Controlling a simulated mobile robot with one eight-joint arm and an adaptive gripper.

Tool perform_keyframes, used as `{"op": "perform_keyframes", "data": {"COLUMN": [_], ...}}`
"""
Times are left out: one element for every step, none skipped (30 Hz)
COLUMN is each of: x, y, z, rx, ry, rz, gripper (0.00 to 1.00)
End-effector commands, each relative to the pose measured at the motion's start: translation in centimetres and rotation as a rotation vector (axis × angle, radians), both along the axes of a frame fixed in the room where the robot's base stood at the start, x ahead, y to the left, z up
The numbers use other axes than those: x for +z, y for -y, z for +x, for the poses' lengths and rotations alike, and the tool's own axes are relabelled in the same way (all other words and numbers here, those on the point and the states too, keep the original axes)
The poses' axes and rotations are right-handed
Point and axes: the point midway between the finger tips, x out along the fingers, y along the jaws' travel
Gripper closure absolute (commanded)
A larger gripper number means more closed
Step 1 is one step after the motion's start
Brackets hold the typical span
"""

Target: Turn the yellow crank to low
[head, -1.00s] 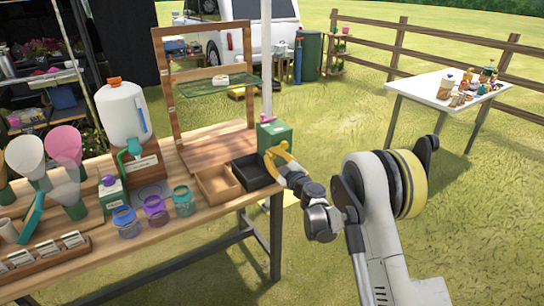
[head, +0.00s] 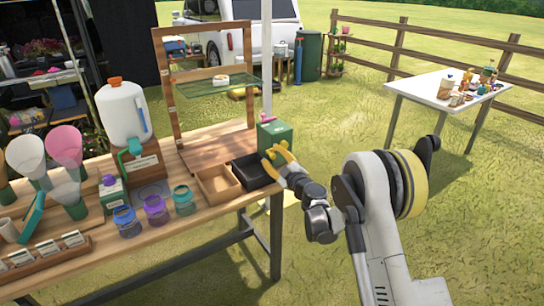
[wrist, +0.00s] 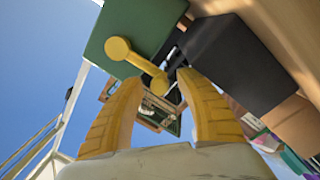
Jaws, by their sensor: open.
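The yellow crank (wrist: 136,63) shows in the wrist view on a green box (wrist: 120,22), with a round knob at its upper left end. The other end of the crank lies just beyond the gap between my fingertips. My gripper (wrist: 158,78) is open, one yellow finger on each side of that gap, with nothing held. Contact with the crank cannot be told. In the head view my gripper (head: 276,156) is just in front of the green box (head: 275,135) at the table's right end. I cannot make out the crank apart from my yellow fingers there.
A black tray (head: 255,172) and a brown tray (head: 216,188) sit left of my gripper on the wooden table (head: 185,226). A wooden frame (head: 157,75) stands behind them. A white table (head: 411,90) stands apart on the right, with open grass between.

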Motion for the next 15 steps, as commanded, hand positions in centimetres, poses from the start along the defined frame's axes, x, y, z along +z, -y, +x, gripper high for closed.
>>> {"op": "perform_keyframes", "data": {"x": [0.0, 0.0, 0.0, 0.0, -0.1, -0.1, -0.1, -0.1, -0.2, -0.2, -0.2, -0.3, -0.3, -0.3, -0.3], "y": [0.3, 0.5, 0.9, 1.2, 1.6, 2.1, 2.5, 2.8, 3.3, 3.6, 3.9, 4.4, 4.7, 4.9, 5.2], "z": [-0.4, -0.8, -1.4, -1.9, -2.4, -3.2, -3.8, -4.4, -5.2, -5.8, -6.4, -7.0, -7.5, -8.0, -8.5], "rx": [-0.001, -0.001, 0.0, 0.0, -0.001, -0.002, -0.003, -0.002, -0.001, -0.001, -0.002, -0.002, -0.002, -0.001, -0.001], "ry": [-0.001, -0.001, 0.0, 0.0, 0.0, -0.001, 0.0, -0.001, 0.0, 0.0, -0.001, -0.001, -0.001, 0.0, -0.001], "rz": [0.0, 0.0, 0.0, 0.0, 0.0, 0.0, 0.0, 0.0, 0.0, 0.0, 0.0, 0.0, 0.0, 0.0, 0.0], "gripper": [0.57, 0.57, 0.57, 0.57, 0.57, 0.57, 0.57, 0.57, 0.57, 0.57, 0.57, 0.57, 0.57, 0.57, 0.57]}}
